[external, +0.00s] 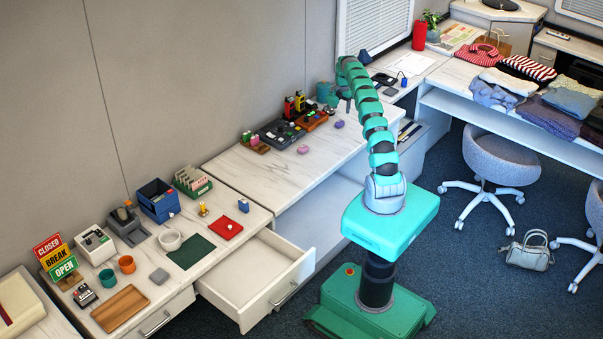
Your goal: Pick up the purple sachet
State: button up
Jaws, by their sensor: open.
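A small purple item (339,125), which looks like the purple sachet, lies on the white marbled counter (270,178) near its front edge. My gripper (346,106) hangs at the end of the curved teal arm, above the counter and a little above and right of the purple item in the picture. It is open, and I see nothing held in it. A pinker small item (303,149) lies further left on the same counter.
A dark tray (279,133) and an orange-brown tray (312,120) with items stand behind the purple item. An open drawer (262,278) juts out at lower left. The counter's front left stretch is clear.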

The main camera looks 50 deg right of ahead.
aim_at(340, 121)
notch_tip(340, 121, down, 9)
jog(key=shift+w+a+f, duration=0.1)
dwell(0.4)
jog(key=shift+c, duration=0.3)
jog(key=c, duration=1)
